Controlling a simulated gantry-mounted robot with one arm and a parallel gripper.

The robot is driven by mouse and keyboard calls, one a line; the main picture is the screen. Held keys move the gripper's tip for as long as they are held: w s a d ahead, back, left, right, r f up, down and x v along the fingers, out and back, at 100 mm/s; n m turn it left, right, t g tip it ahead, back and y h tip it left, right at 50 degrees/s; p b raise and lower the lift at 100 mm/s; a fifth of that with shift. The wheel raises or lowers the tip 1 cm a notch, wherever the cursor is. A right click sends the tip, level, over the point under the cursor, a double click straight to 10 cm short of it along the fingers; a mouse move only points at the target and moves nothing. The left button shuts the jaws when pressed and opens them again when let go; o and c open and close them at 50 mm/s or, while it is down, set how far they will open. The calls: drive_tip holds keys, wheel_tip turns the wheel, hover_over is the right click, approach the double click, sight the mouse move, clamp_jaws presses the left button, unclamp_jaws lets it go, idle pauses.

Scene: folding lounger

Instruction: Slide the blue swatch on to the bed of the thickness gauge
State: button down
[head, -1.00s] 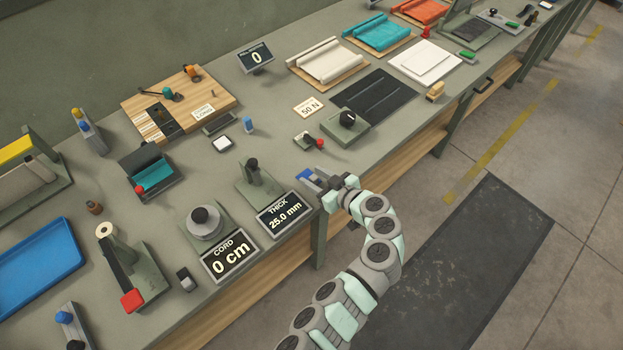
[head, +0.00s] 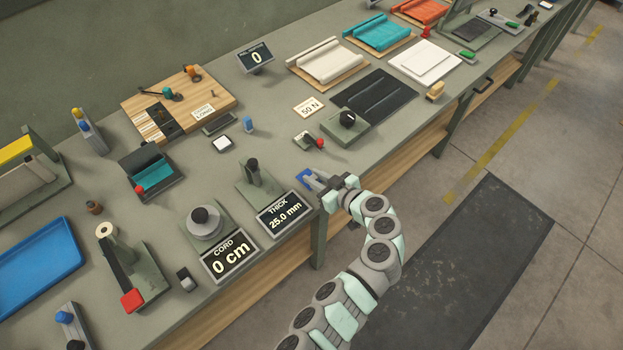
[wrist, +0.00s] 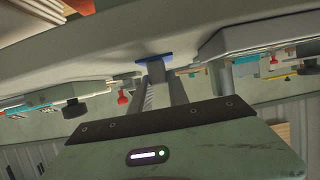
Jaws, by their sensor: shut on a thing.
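The small blue swatch (head: 304,175) is near the front edge of the bench, right of the thickness gauge. My gripper (head: 312,181) is shut on it, and the fingers cover its middle in the head view. In the wrist view a thin blue strip of the swatch (wrist: 152,57) shows at the fingertips (wrist: 156,72). The thickness gauge (head: 259,187) is a grey-green stand with a dark upright post, a short way left of the swatch. The swatch is apart from its bed. Its display (head: 283,214) reads THICK 25.0 mm.
A cord display (head: 230,257) reading 0 cm stands left of the gauge. A small clamp with a red knob (head: 320,143) and a black-knobbed block (head: 347,120) lie behind the swatch. Bare bench top lies between the swatch and gauge, behind the thickness display.

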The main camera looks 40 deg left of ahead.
sight(316, 179)
drive_tip(key=shift+r, duration=0.15)
drive_tip(key=shift+r+p, duration=0.6)
drive_tip(key=shift+r, duration=1.75)
drive_tip(key=shift+d, duration=0.1)
